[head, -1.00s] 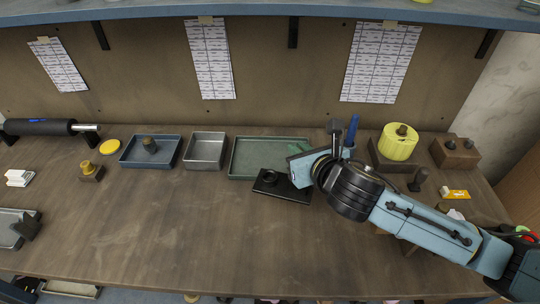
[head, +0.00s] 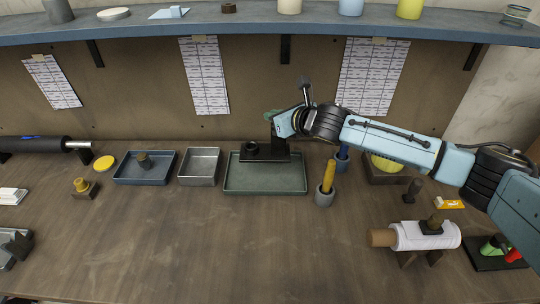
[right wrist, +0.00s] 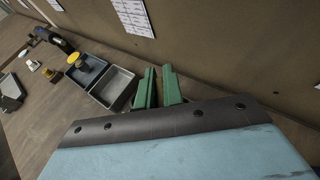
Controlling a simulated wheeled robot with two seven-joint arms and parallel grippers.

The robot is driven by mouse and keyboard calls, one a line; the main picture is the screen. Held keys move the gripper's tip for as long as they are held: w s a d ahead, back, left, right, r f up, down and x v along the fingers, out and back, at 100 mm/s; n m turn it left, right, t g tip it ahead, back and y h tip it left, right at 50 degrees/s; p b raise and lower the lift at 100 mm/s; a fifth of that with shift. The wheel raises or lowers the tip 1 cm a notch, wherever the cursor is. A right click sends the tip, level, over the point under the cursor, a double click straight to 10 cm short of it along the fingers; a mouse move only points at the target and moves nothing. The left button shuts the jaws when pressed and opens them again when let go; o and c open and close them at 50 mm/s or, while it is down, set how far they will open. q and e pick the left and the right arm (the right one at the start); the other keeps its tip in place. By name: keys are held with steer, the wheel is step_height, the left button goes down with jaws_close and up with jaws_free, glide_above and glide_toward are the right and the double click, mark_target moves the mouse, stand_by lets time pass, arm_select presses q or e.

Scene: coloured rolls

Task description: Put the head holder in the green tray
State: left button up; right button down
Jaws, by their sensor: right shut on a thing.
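The head holder (head: 265,157) is a black plate with a dark ring at its left end and an upright part at its right. In the head view it is over the back part of the green tray (head: 264,187). I cannot tell whether it touches the tray. My right gripper (head: 274,122), with green fingers, is shut on the upright part of the holder. Its fingers also show in the right wrist view (right wrist: 159,88), where the holder cannot be made out. My left gripper is not in view.
A grey tray (head: 199,179) and a blue tray (head: 128,180) stand left of the green tray. A white roll (head: 410,237) lies at the front right. The shelf (head: 230,26) overhangs the back. The front middle is clear.

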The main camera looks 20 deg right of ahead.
mark_target(277, 139)
step_height(277, 139, down, 7)
steer(key=shift+f+b, duration=0.2)
steer(key=shift+b, duration=0.35)
steer(key=shift+f, duration=0.15)
steer(key=c, duration=1.5)
jaws_free()
steer(key=shift+s+d+r, duration=0.25)
steer(key=shift+s+r, duration=0.05)
steer(key=shift+s, duration=0.15)
steer(key=p+v, duration=0.1)
steer(key=v, duration=1)
steer(key=shift+f, duration=0.1)
